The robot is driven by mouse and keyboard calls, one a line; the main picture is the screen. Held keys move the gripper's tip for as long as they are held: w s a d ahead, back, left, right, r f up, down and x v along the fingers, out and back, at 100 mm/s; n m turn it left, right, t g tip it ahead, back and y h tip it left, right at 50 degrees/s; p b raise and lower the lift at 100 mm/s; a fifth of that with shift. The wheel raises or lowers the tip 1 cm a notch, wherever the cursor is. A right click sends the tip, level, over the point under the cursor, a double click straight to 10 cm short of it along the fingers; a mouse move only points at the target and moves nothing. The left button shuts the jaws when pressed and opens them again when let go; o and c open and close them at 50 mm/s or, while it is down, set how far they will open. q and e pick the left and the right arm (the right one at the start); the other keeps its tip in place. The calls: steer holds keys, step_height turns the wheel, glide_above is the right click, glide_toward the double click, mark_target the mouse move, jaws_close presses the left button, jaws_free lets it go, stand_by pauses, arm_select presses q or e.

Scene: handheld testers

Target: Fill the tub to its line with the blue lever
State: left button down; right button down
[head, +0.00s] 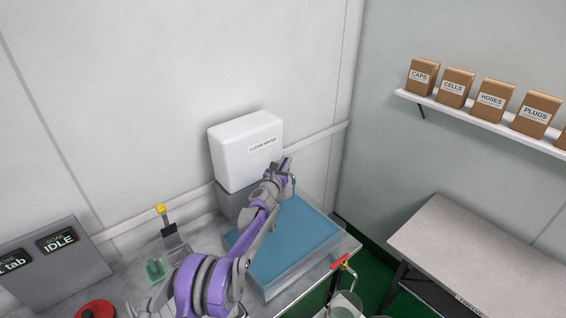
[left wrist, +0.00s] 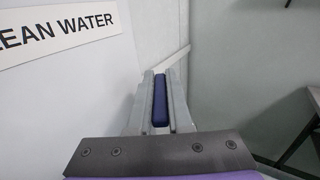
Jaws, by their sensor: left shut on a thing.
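The clear tub (head: 262,283) stands on the bench with blue water (head: 295,240) spread across it. Its fill line cannot be made out. A white tank (head: 240,150) labelled CLEAN WATER is above the tub's back left. My left gripper (head: 286,166) is beside the tank, above the tub's back edge. In the left wrist view, its two grey fingers are shut on the dark blue lever (left wrist: 160,100). In the head view the gripper mostly hides the lever. A thin bluish spout or stream shows just below it, too small to tell. My right gripper is not in view.
A red-handled valve (head: 340,262) is at the tub's front right. A yellow-knobbed lever (head: 161,210), a green piece (head: 154,270), a red round button (head: 96,309) and a panel reading IDLE (head: 58,240) are on the left. A side table (head: 480,250) and shelf of boxes (head: 475,120) stand right.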

arm_select(q)
steer(key=c, duration=0.8)
jaws_free()
steer(key=shift+c, duration=0.2)
steer(key=b+v, duration=0.1)
steer(key=v, duration=1)
steer(key=shift+b, duration=0.4)
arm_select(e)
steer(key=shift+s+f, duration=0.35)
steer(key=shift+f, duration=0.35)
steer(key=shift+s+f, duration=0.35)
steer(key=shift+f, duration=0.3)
arm_select(q)
steer(key=shift+w, duration=0.1)
